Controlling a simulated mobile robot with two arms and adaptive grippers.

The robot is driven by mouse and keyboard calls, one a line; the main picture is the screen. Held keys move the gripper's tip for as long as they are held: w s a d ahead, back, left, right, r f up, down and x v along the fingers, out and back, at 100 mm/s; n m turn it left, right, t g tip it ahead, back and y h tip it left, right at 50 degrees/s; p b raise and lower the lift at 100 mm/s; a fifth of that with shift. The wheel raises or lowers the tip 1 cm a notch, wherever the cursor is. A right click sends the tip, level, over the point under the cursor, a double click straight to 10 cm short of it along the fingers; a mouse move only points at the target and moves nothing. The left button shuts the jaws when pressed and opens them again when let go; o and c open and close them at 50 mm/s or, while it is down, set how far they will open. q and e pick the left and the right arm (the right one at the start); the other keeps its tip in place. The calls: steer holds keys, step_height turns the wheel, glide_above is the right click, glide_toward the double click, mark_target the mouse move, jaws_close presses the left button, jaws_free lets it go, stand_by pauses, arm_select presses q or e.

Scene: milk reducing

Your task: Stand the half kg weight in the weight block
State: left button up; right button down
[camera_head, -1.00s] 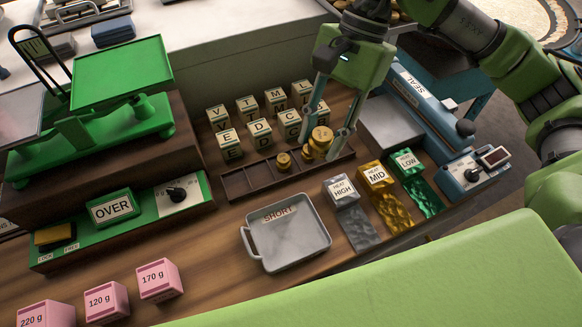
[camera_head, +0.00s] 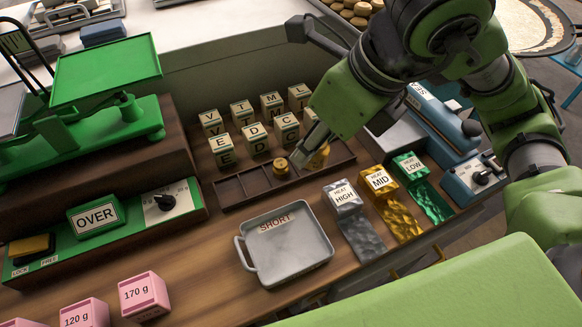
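The weight block (camera_head: 232,189) is a dark wooden tray with compartments in the middle of the bench. Its left compartments look empty. A small brass weight (camera_head: 281,168) stands in it toward the middle. I cannot tell which weight is the half kg one. My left gripper is out of view.
Lettered blocks (camera_head: 256,137) stand right behind the weight block. A grey pan marked SHORT (camera_head: 289,248) and the HEAT HIGH block (camera_head: 342,195) lie in front. A green balance (camera_head: 105,75) stands left. Pink blocks (camera_head: 144,296) are at front left.

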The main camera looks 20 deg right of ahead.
steer(key=w+d+f, duration=0.4)
steer(key=w+d+f+p, duration=0.1)
steer(key=w+d+f, duration=0.3)
steer(key=w, duration=0.1)
steer(key=shift+w+d+f, duration=0.2)
steer(key=shift+d, duration=0.15)
steer(key=shift+w+d+f+p, duration=0.25)
steer(key=shift+f+p, duration=0.05)
steer(key=shift+f, duration=0.15)
steer(key=f, duration=0.1)
steer(key=f+p, duration=0.1)
steer(key=f, duration=0.1)
steer(key=shift+w+d, duration=0.15)
steer(key=shift+w, duration=0.05)
steer(key=shift+f, duration=0.25)
